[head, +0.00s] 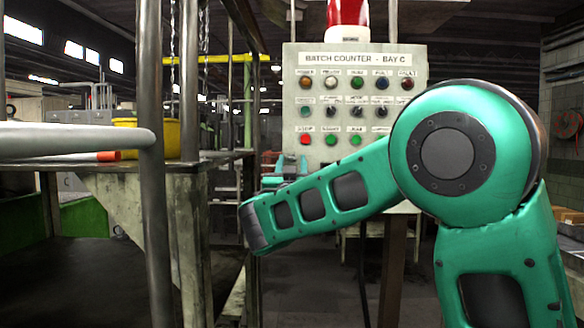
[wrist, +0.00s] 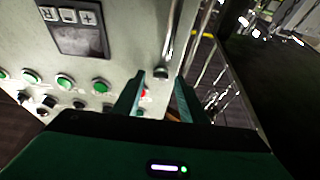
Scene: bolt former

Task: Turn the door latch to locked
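The door latch cannot be identified for certain in either view. A thin dark metal rod with a rounded end (wrist: 163,68) lies along the panel edge in the wrist view, and I cannot tell whether it is the latch. My gripper (wrist: 161,82) is open, with its two dark green fingers apart and nothing seen held between them. Its fingertips are near the panel's edge, by that rod's end and a red button (wrist: 144,95). I cannot tell whether they touch anything. In the head view my arm partly hides the panel's lower right.
The grey panel (head: 345,62), labelled "BATCH COUNTER - BAY C", carries rows of coloured buttons and knobs. A red beacon (head: 348,12) tops it. Metal posts, a horizontal grey rail (head: 70,139) and a bench with a yellow tub (head: 168,137) stand at left.

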